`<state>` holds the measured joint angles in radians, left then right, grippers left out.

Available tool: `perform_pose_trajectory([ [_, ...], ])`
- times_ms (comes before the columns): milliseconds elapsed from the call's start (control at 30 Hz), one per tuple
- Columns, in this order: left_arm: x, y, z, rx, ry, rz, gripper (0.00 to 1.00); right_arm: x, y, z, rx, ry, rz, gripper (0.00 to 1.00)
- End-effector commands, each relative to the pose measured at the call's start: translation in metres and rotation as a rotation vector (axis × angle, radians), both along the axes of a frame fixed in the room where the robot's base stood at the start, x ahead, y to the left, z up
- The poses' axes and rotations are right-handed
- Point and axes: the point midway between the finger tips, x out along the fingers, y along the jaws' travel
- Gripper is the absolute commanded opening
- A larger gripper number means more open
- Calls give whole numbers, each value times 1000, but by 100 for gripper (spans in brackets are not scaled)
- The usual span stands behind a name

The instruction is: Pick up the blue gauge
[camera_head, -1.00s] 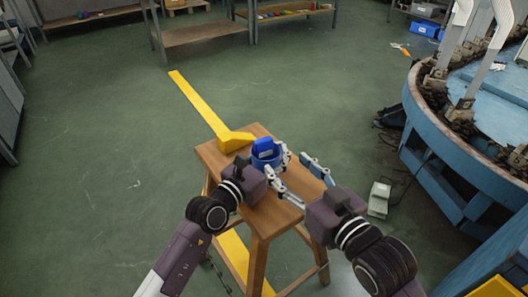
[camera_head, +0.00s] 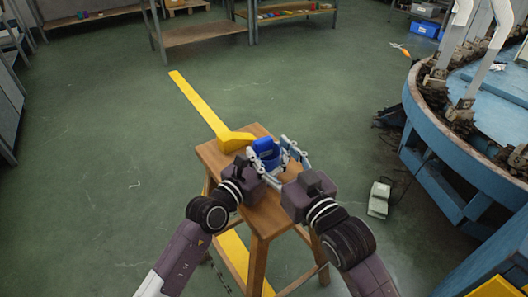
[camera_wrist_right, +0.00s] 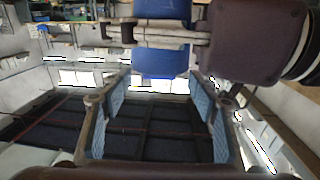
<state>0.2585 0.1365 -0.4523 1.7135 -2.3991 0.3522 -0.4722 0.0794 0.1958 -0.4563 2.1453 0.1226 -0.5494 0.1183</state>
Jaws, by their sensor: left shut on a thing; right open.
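The blue gauge (camera_head: 266,152) is a blue cup-like piece above the top of the wooden stool (camera_head: 213,158). My left gripper (camera_head: 268,160) is shut on it from the near left, and its fingers hide part of the piece. My right gripper (camera_head: 294,156) is open and close beside the gauge on its right. In the right wrist view the blue gauge (camera_wrist_right: 160,62) hangs at the top, crossed by a finger of my left gripper. My right gripper's two blue-padded fingers (camera_wrist_right: 160,100) are spread apart there, with nothing seen between them.
A yellow angled piece (camera_head: 236,141) lies at the stool's far left edge. A large round blue machine (camera_head: 440,150) stands to the right. A pale box-like object (camera_head: 379,199) is on the floor between. Open green floor (camera_head: 90,170) lies to the left.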

Motion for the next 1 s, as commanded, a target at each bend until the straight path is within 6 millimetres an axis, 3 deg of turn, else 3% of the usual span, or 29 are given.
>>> perform_pose_trajectory([
  [200, 0, 0, 1, -1, -1, 0, 6, 27, 13, 1, 0, 0, 0, 55],
  [500, 0, 0, 1, -1, -1, 0, 6, 30, 15, 1, 1, 0, 0, 54],
  [900, 0, 0, 1, -1, -2, 0, 6, 30, 15, 1, 1, 0, 0, 10],
  [1000, 0, 0, 1, -1, -2, 0, 6, 30, 15, 1, 0, -1, 0, 8],
])
